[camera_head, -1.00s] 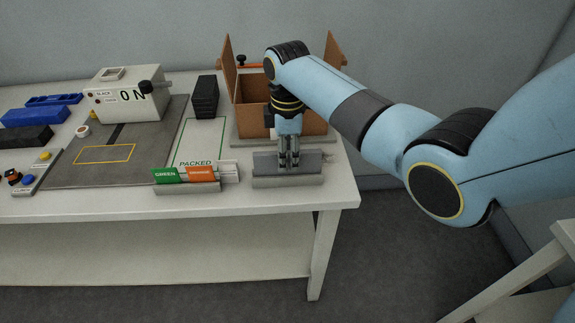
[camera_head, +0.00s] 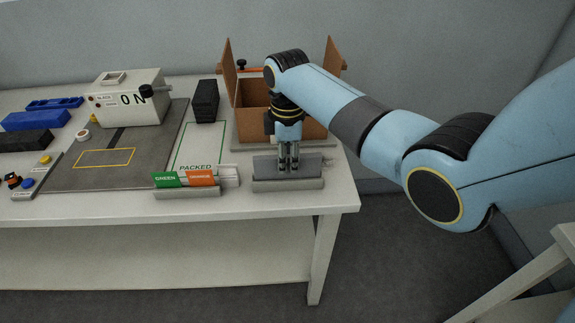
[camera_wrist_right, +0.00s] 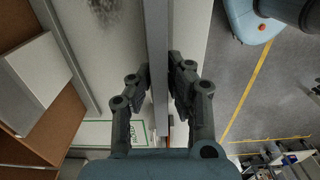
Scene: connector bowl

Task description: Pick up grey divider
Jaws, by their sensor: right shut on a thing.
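The grey divider (camera_head: 308,162) stands upright in a low light-grey holder (camera_head: 290,185) at the table's front right. My right gripper (camera_head: 288,166) points straight down over its middle and is shut on its top edge. In the right wrist view the divider (camera_wrist_right: 157,50) runs as a thin upright strip between the two fingers (camera_wrist_right: 160,95). Its lower part is hidden by the holder's front. My left gripper is not in view.
An open brown carton (camera_head: 250,95) with raised flaps stands right behind my right gripper. A rack of green and orange cards (camera_head: 187,190) is left of the holder. A green-outlined PACKED area (camera_head: 204,140) and black stack (camera_head: 205,100) lie farther left.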

